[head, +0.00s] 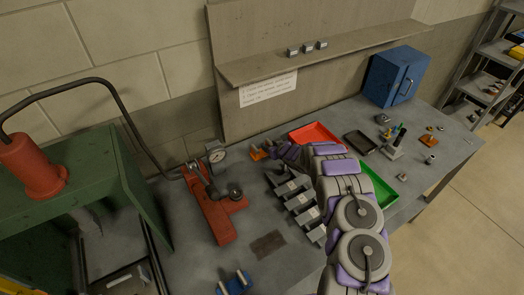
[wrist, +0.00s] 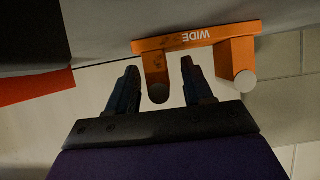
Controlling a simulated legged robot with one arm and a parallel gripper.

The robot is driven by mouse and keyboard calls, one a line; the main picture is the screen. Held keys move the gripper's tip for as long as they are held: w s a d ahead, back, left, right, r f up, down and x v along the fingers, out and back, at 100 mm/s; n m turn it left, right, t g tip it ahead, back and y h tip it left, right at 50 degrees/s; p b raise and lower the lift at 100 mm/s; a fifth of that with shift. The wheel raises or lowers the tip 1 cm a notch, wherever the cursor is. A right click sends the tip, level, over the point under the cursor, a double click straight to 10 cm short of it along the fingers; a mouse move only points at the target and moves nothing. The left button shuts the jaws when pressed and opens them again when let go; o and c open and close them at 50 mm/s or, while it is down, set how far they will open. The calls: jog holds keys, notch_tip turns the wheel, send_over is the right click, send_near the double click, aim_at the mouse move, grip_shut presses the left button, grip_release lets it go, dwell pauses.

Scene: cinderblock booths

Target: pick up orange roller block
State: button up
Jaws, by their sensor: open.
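The orange roller block (wrist: 197,38) fills the upper middle of the wrist view, with a flat plate marked WIDE, upside down there, and two round pegs. My gripper (wrist: 160,66) is open, with one finger on each side of the left peg. Gaps show between the peg and both fingers. In the head view the orange block (head: 258,154) lies on the grey table at the foot of the back panel. My gripper (head: 277,150) is just right of it, partly hidden by my arm.
A red hydraulic pump (head: 212,212) with a gauge stands left of the block. Grey metal blocks (head: 297,200) lie in front of my gripper. A red tray (head: 314,133) is to the right. A smaller orange piece (head: 428,139) lies far right. A blue roller block (head: 235,283) is in front.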

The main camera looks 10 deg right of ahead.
jog(key=shift+d, duration=0.1)
jog(key=shift+c, duration=1.2)
grip_shut()
